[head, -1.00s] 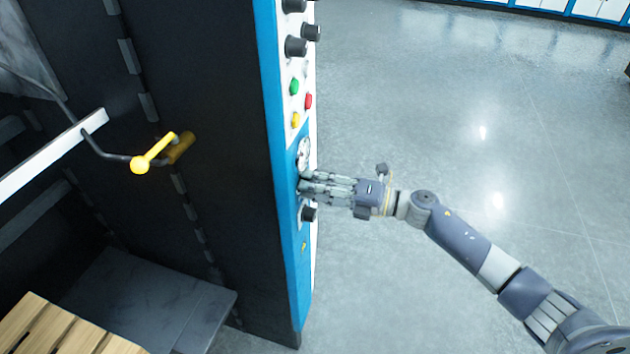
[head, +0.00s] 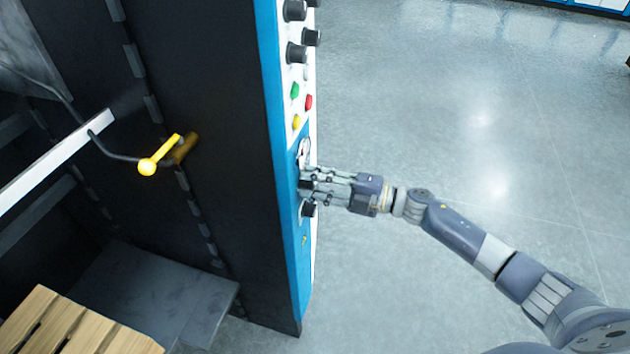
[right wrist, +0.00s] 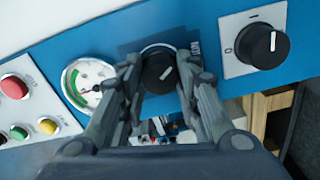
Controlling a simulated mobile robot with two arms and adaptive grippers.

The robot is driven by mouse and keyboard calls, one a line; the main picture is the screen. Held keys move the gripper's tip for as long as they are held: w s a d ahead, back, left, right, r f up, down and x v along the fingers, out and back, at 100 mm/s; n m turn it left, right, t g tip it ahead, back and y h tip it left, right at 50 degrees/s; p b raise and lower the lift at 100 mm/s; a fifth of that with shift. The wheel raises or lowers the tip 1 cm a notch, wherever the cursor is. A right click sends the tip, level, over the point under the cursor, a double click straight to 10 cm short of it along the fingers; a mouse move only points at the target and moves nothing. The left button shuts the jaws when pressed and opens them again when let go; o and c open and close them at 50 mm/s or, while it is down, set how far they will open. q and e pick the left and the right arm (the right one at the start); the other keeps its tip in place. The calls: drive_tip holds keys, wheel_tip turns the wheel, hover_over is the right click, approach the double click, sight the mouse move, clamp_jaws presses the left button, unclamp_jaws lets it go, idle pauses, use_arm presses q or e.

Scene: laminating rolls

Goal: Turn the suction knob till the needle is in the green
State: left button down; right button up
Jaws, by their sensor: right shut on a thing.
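The suction knob (right wrist: 158,74) is round and black with a white pointer line, on the blue panel. My right gripper (right wrist: 160,80) is shut on it, with fingers on both sides; in the head view the gripper (head: 310,184) reaches the panel from the right. The round white gauge (right wrist: 88,84) is just left of the knob in the right wrist view, with a green band along its left side. Its needle is too small to read surely. The gauge also shows edge-on in the head view (head: 304,152). My left gripper is not in view.
Another black knob (right wrist: 262,46) on a white plate sits to the right in the wrist view. Red (right wrist: 14,87), green and yellow buttons are at left. A yellow-ended crank handle (head: 160,155) and wooden slats (head: 75,325) are left of the panel. Open floor lies right.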

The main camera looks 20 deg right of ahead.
idle(0.4)
drive_tip(key=o, duration=1.1)
drive_tip(key=shift+c, duration=0.2)
drive_tip(key=v, duration=1.2)
